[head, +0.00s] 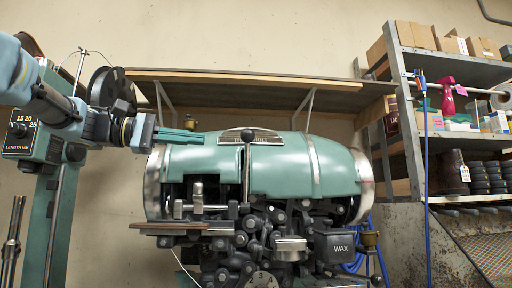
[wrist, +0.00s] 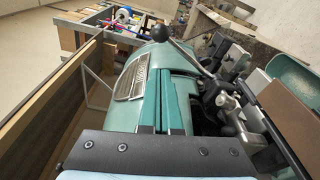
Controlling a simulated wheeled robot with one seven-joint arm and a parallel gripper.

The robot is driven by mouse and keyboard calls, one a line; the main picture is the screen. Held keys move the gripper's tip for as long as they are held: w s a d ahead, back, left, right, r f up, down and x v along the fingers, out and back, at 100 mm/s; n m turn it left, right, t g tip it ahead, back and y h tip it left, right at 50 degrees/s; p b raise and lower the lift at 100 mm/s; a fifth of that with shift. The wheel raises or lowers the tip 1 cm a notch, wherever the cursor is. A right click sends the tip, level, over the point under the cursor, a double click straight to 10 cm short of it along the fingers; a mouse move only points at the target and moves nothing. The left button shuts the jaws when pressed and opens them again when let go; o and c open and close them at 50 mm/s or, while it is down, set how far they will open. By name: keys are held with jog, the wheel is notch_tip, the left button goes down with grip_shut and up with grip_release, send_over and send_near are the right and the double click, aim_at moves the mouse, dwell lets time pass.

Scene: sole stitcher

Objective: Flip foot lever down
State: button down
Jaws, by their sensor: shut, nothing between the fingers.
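A metal lever with a black ball knob (head: 247,135) stands upright at the front middle of the teal stitcher (head: 283,165). Its rod (head: 246,175) runs down towards the black linkage. In the wrist view the black knob (wrist: 160,33) and its rod (wrist: 190,57) show beyond the stitcher's teal cover, slanting down to the right. My gripper (head: 201,138) is shut and empty, with its teal fingers level at the upper left of the stitcher. Its tips point right, towards the lever, and a gap shows between them and the knob.
A black WAX box (head: 334,247) and dense linkages fill the stitcher's lower front. A teal column with a LENGTH dial (head: 20,130) stands at left. Metal shelves (head: 405,110) with boxes stand at right. A wooden shelf (head: 250,78) runs behind. Space above the stitcher is clear.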

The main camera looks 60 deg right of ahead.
jog(key=shift+s+r, duration=0.2)
jog(key=shift+s, duration=0.1)
jog(key=p+x, duration=0.2)
jog(key=x, duration=0.8)
jog(key=shift+a+f, duration=0.1)
